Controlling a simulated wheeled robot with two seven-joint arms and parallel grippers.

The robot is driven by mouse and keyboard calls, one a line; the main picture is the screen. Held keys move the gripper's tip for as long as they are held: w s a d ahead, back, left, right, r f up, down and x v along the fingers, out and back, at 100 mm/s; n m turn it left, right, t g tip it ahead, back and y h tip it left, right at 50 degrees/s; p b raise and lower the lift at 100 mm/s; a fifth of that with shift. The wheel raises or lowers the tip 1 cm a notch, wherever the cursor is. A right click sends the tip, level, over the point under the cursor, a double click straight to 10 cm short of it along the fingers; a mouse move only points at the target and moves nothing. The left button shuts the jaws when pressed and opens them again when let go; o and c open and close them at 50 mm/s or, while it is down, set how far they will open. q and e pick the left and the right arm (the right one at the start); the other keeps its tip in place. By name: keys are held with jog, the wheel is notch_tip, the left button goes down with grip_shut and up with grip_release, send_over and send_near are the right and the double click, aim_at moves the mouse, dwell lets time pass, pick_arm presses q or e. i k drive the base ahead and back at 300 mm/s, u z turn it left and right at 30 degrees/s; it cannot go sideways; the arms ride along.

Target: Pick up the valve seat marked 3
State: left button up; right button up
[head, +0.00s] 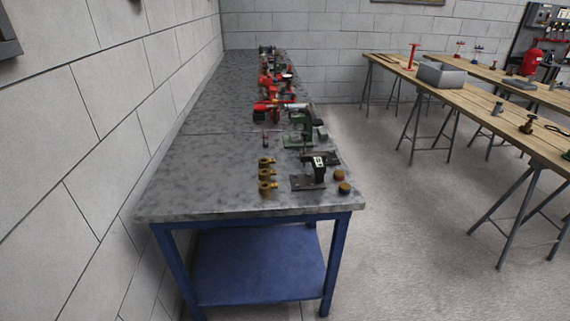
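Several small brass-coloured parts lie at the near end of the long grey-topped workbench (190,190). Three of them, a far one (265,162), a middle one (266,174) and a near one (267,188), form a row in the middle of the bench end. Two round brownish pieces, one farther (339,175) and one nearer (344,188), sit by the right edge. No number is readable on any of them, so I cannot tell which is the valve seat marked 3. Neither of my grippers is in view.
A dark device on a plate (308,181) stands between the brass parts and round pieces. Red and green fittings (277,105) line the bench farther back. A block wall runs along the left. Wooden trestle tables (465,95) stand at right, with clear floor (400,230) between.

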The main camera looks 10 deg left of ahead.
aim_at(262, 162)
jog(key=i, duration=1)
